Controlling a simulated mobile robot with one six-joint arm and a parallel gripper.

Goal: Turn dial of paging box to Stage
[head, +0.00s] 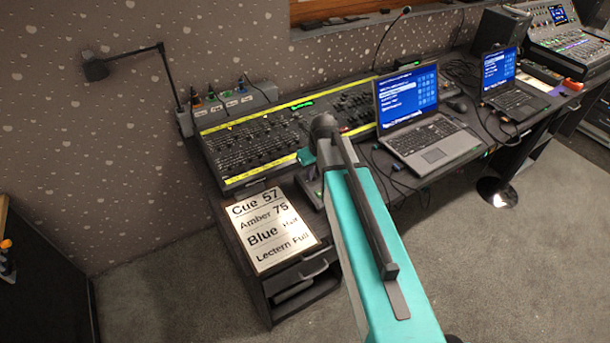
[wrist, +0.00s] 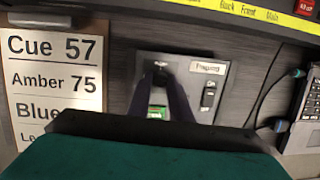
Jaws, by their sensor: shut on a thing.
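The paging box (wrist: 187,73) is a dark grey panel on the desk, in the middle of the wrist view. It has a white label (wrist: 208,67) that seems to read Paging and a black rocker switch (wrist: 208,96) marked On. My gripper (wrist: 162,76) reaches over its left part, with the fingers shut on the dial. The fingers cover the dial, so its pointer and setting cannot be read. A small green patch (wrist: 157,112) shows between the fingers. In the head view, my arm hides most of the box (head: 311,190).
A cue sheet (head: 268,231) lies left of the box on the desk. The fader console (head: 255,143) with yellow strips stands behind. A laptop (head: 420,130) stands to the right, with loose cables between. A desk lamp (head: 96,67) rises at the back left.

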